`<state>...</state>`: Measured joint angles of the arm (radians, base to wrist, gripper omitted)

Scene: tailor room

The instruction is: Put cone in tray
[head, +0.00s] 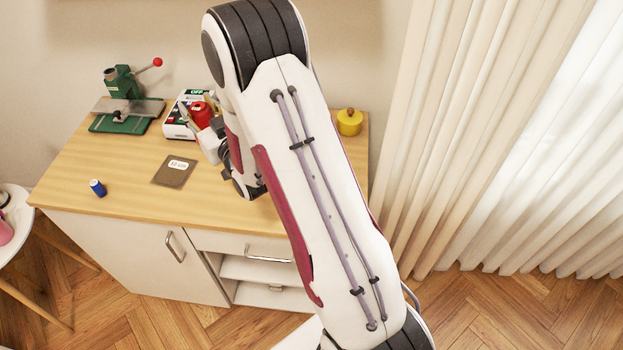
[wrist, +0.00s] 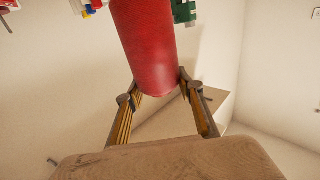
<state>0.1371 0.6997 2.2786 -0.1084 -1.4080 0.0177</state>
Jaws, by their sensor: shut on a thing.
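The red cone (wrist: 145,45) fills the upper middle of the wrist view, with a smooth rounded near end. My gripper (wrist: 158,88) is shut on it, one finger on each side. In the head view the red cone (head: 201,114) shows at the tip of my gripper (head: 203,128), above or in front of a white box; its height over the table is hard to tell. A flat dark square (head: 170,180) with a white label lies on the table to the left of my gripper.
A white box (head: 176,130) with dark and green printing stands behind the cone. A green press (head: 121,108) with a red knob is at the back left, a blue spool (head: 97,188) at the front left, a yellow pot (head: 349,123) at the right. My arm hides the table's right part.

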